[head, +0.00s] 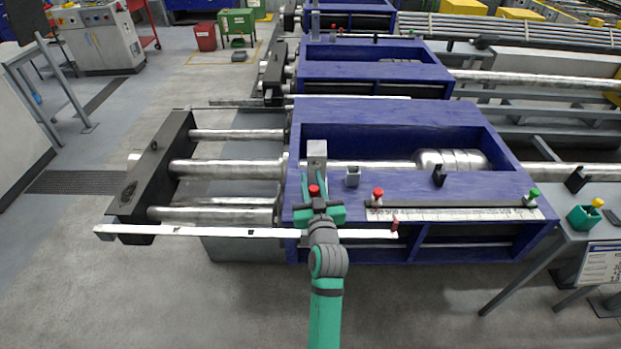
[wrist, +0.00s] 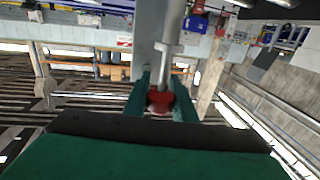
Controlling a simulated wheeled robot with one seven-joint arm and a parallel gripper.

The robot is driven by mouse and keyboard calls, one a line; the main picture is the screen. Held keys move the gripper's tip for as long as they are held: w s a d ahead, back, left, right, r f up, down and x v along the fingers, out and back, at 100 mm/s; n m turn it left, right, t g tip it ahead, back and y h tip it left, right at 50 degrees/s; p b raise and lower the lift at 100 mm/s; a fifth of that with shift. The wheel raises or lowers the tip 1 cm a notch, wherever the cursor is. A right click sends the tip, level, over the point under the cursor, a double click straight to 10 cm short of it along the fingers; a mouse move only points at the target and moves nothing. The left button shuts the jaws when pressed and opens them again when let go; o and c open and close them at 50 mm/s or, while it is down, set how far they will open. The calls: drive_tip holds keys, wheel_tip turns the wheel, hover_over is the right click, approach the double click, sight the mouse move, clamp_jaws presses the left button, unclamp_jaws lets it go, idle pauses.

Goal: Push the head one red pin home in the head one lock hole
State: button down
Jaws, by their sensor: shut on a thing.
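My gripper (head: 315,183) is shut on a red knob, which I take to be the head of the red pin (head: 314,191). In the wrist view the red knob (wrist: 160,100) sits between the two green fingers. A grey metal shaft (wrist: 173,35) with a collar runs away from it. In the head view an upright grey block (head: 317,150) stands just beyond the fingers on the nearest blue frame (head: 400,109). The lock hole is not clearly visible, and I cannot tell whether the pin's tip is in it.
A small grey bracket (head: 353,177) and a black stop (head: 439,175) stand right of my gripper. A long pale bar (head: 200,232) crosses the front.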

drive_tip(key=shift+s+f, duration=0.15)
drive_tip(key=shift+f, duration=0.6)
wheel_tip(320, 180, down, 3)
drive_tip(key=shift+a+f, duration=0.1)
idle(0.5)
drive_tip(key=shift+f, duration=2.8)
idle(0.6)
drive_tip(key=c, duration=1.4)
unclamp_jaws()
